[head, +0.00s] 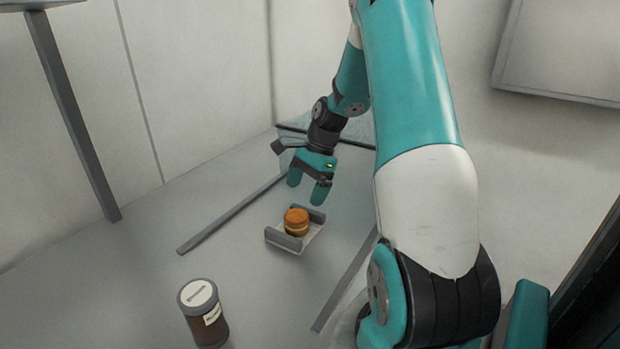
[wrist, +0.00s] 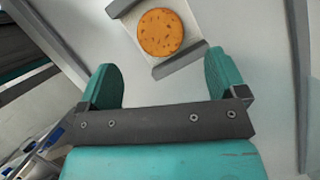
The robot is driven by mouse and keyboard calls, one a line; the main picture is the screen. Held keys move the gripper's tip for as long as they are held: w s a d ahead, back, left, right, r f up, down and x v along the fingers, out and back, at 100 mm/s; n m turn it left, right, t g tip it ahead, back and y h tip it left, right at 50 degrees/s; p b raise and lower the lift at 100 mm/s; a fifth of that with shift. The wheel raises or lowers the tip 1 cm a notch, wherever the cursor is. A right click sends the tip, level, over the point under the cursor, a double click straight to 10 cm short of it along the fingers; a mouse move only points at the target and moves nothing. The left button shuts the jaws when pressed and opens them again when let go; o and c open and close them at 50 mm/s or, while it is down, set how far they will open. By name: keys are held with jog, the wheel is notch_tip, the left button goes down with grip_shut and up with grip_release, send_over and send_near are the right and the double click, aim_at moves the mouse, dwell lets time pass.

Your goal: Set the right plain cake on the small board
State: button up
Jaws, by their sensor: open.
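A round orange-brown cake (head: 297,221) with a pale layer in its middle sits on a small white board (head: 312,238) with grey raised edges on two sides. In the wrist view the cake (wrist: 160,32) shows from above as a speckled orange disc, and the board (wrist: 198,24) lies under it. My gripper (head: 308,190) is open and empty, a little above and behind the board in the head view. Its two teal fingertips (wrist: 163,78) are apart, with the cake beyond them and not between them. No second cake shows in either view.
A dark brown jar (head: 205,315) with a white lid stands at the front left. Grey strips (head: 232,213) lie on both sides of the board. A grey post (head: 75,115) rises at the left. The floor between jar and board is clear.

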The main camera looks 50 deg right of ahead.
jog(key=s+a+r+n, duration=0.1)
jog(key=a+r+n, duration=0.5)
jog(key=a, duration=0.4)
jog(key=a+r+n, duration=0.5)
jog(key=a+n, duration=0.2)
jog(key=a, duration=0.4)
jog(key=s+a+r+n+g, duration=0.1)
jog(key=s+a+r+n, duration=0.1)
jog(key=s+a+n, duration=1.2)
jog(key=shift+s+a+r+n, duration=0.2)
jog(key=shift+s+n, duration=0.4)
jog(key=shift+s, duration=0.35)
jog(key=shift+c, duration=0.5)
